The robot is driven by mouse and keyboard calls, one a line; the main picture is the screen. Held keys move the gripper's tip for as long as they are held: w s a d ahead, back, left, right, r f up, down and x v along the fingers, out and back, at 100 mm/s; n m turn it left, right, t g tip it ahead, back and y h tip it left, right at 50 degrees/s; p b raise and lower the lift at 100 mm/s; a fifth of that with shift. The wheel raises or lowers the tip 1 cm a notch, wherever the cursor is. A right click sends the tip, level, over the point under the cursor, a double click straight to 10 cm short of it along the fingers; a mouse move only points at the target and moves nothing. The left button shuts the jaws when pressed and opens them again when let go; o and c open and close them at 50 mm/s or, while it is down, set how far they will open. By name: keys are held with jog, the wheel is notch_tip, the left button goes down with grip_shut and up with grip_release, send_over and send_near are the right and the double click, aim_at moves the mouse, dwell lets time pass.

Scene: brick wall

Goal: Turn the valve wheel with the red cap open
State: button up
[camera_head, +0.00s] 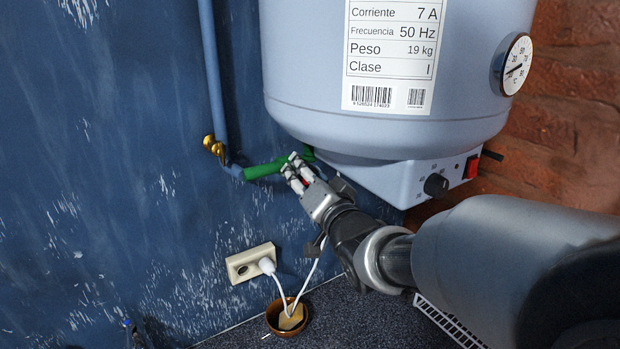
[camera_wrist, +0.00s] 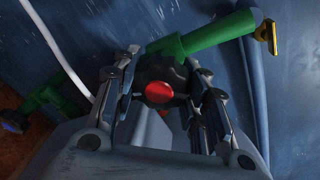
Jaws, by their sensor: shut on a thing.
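The valve wheel is black with a round red cap (camera_wrist: 159,92) at its centre, in the middle of the wrist view. It sits at the end of a green pipe (camera_wrist: 212,35). In the head view the green pipe (camera_head: 264,169) runs below the water heater, and my fingers hide most of the wheel. My gripper (camera_head: 296,163) has its fingers on both sides of the wheel. In the wrist view my gripper (camera_wrist: 166,85) is shut on the wheel, one finger left and one right of the red cap.
The grey water heater (camera_head: 390,128) hangs just above my gripper, with a black knob (camera_head: 435,185) and red switch (camera_head: 471,167). A blue pipe (camera_head: 212,80) with brass fittings (camera_head: 213,147) is at left. A socket (camera_head: 251,262) with white cable and a brown bowl (camera_head: 273,316) are below.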

jog(key=n+b, duration=0.2)
jog(key=b, duration=0.1)
jog(key=shift+f+y, duration=0.2)
jog(key=shift+y, duration=0.1)
jog(key=shift+r+n, duration=0.25)
jog(key=shift+n, duration=0.35)
jog(key=o, duration=1.1)
jog(key=v, duration=1.2)
jog(key=shift+s+a+f, duration=0.1)
jog(key=shift+a+f, duration=0.05)
jog(key=shift+f, duration=0.05)
